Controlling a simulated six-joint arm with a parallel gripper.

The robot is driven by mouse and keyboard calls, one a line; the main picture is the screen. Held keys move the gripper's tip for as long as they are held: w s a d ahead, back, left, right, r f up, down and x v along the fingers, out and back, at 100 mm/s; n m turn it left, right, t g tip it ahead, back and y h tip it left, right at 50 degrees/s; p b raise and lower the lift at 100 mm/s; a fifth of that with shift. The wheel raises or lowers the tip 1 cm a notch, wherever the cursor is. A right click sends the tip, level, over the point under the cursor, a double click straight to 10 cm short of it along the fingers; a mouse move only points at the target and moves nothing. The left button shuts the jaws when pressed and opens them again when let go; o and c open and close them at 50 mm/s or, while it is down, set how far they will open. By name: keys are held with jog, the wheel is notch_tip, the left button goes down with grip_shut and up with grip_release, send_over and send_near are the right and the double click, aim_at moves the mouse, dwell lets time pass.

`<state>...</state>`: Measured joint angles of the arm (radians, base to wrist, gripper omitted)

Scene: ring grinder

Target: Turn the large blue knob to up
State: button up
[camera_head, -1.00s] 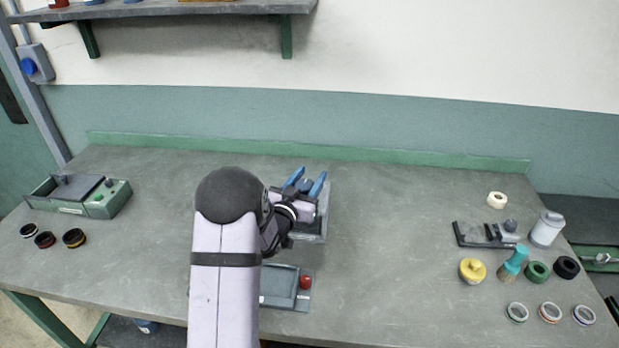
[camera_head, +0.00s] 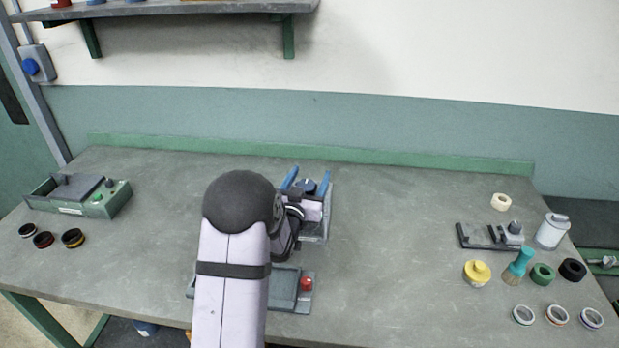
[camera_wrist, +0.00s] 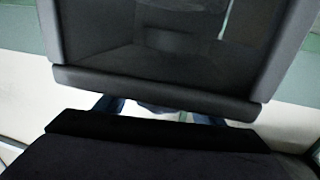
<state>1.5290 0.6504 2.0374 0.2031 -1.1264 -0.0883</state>
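The large blue knob (camera_head: 308,187) shows as a small dark blue shape on the grey machine (camera_head: 327,215) in the middle of the table. My gripper (camera_head: 308,176) is open, with one blue finger left of the knob and one right of it. A gap shows between the fingers and the knob. My wrist hides the lower part of the knob and much of the machine, and the knob's pointing direction is too small to tell. In the wrist view a dark housing blocks most of the picture; only bits of the blue fingers (camera_wrist: 108,104) show.
A grey tray-like fixture with a red knob (camera_head: 306,284) lies in front, partly behind my arm. A green-grey box (camera_head: 105,203) and several rings stand at the left. A black fixture (camera_head: 480,236), a brush (camera_head: 520,262), a white bottle (camera_head: 552,231) and rings are at the right. Table between is clear.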

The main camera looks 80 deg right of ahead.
aim_at(306, 189)
jog(key=shift+a, duration=0.1)
jog(key=shift+w+a+b, duration=0.2)
jog(key=shift+a+b, duration=0.2)
jog(key=shift+a, duration=0.8)
jog(key=shift+w+a+b, duration=0.15)
jog(key=shift+a+b, duration=0.3)
jog(key=shift+a, duration=0.7)
jog(key=shift+w+a+b, duration=0.2)
jog(key=shift+a+b, duration=0.2)
jog(key=shift+a, duration=0.8)
